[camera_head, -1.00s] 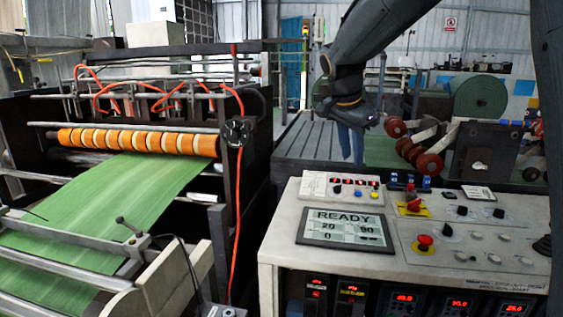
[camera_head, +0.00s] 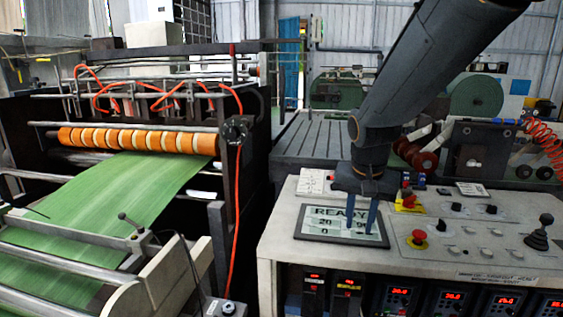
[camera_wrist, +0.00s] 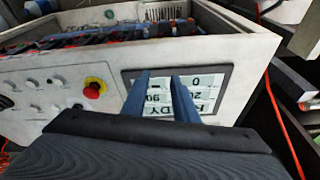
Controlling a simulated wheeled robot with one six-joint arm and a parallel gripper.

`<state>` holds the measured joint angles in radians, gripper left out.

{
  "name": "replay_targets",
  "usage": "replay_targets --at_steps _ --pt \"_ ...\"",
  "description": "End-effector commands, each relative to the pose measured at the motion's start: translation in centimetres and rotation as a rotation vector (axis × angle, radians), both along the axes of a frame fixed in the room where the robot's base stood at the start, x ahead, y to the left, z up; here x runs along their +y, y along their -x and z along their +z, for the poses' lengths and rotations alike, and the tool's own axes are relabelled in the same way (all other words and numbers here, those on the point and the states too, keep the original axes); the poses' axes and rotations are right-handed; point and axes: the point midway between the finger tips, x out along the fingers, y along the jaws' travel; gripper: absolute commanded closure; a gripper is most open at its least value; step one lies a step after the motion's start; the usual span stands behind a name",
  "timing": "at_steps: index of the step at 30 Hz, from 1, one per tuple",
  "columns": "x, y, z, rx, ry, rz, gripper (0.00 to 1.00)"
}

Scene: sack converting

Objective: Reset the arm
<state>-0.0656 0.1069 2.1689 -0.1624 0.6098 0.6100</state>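My gripper (camera_head: 361,226) is over the control console, pointing down at the framed READY display (camera_head: 320,235). Its two blue-grey fingers are apart with nothing between them. In the wrist view the gripper (camera_wrist: 160,77) shows the same gap, with the display (camera_wrist: 210,82) behind the fingers. The fingers hide part of the display's text. Whether the fingertips touch the screen, I cannot tell. My arm comes down from the upper right in the head view.
The pale console (camera_head: 272,234) carries a red mushroom button (camera_head: 417,237), several knobs and a black joystick (camera_head: 539,236). Left stands a machine with orange rollers (camera_head: 135,140) and green sheet (camera_head: 110,205). A green roll (camera_head: 476,97) is behind.

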Motion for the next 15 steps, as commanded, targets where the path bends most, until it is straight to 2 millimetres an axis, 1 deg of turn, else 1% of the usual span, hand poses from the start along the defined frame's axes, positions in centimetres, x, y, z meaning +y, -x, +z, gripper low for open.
replay_targets --at_steps 1,3,6,12,14,15 --pt "-0.3 2.0 -1.4 0.014 0.001 0.053 0.73" --pt "-0.4 4.2 -2.9 0.025 0.003 0.129 0.73" --pt "-0.5 7.0 -4.8 0.037 0.008 0.221 0.73" --pt "-0.8 12.0 -7.6 0.050 0.023 0.369 0.73" --pt "-0.9 13.5 -8.4 0.053 0.027 0.409 0.73" --pt "-0.9 13.8 -9.0 0.057 0.029 0.423 0.73"
